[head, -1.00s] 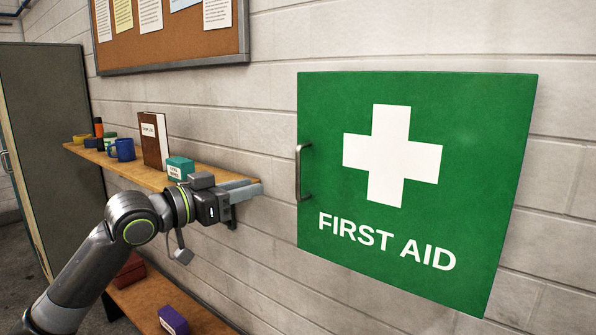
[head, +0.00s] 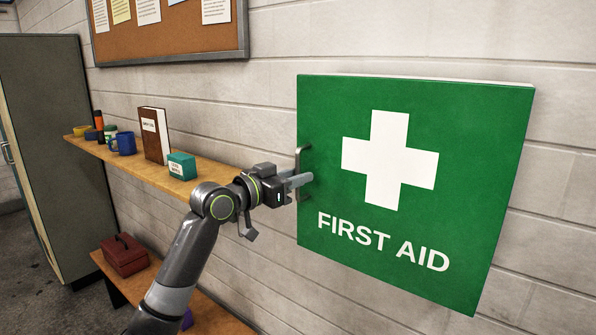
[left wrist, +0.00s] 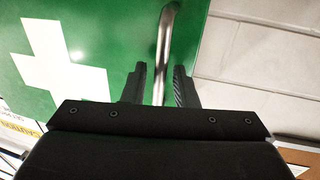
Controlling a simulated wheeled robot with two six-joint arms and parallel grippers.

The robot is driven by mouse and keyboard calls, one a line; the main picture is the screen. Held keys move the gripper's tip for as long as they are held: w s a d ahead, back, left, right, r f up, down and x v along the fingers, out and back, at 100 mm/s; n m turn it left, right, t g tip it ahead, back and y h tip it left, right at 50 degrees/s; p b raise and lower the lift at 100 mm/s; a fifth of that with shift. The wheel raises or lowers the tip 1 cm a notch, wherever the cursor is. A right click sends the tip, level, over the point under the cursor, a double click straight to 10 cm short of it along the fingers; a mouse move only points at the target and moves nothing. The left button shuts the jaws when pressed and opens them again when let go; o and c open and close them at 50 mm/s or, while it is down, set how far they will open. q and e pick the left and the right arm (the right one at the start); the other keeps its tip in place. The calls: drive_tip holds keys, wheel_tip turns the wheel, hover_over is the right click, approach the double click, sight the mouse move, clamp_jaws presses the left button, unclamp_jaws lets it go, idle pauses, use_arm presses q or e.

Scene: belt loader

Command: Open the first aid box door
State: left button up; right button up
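The green first aid box (head: 470,160) hangs on the wall with its door shut; a white cross and lettering mark its front. Its vertical metal handle (head: 299,160) is at the door's left edge. My left gripper (head: 302,181) is at the handle's lower half. In the left wrist view the handle (left wrist: 163,50) runs between the two fingers of the left gripper (left wrist: 160,88), with a gap visible on each side, so the fingers are open around it. The door (left wrist: 110,30) also shows there. My right gripper is not in view.
A wooden wall shelf (head: 135,167) left of the box holds a teal box (head: 182,166), a brown book (head: 154,135) and mugs. Below is a bench (head: 215,318) with a red case (head: 125,254). A grey cabinet (head: 55,150) stands at far left.

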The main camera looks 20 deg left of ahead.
use_arm(q)
drive_tip(key=shift+w+d, duration=0.15)
drive_tip(key=shift+w, duration=0.15)
drive_tip(key=shift+c, duration=0.4)
clamp_jaws()
drive_tip(key=shift+s+f, duration=0.1)
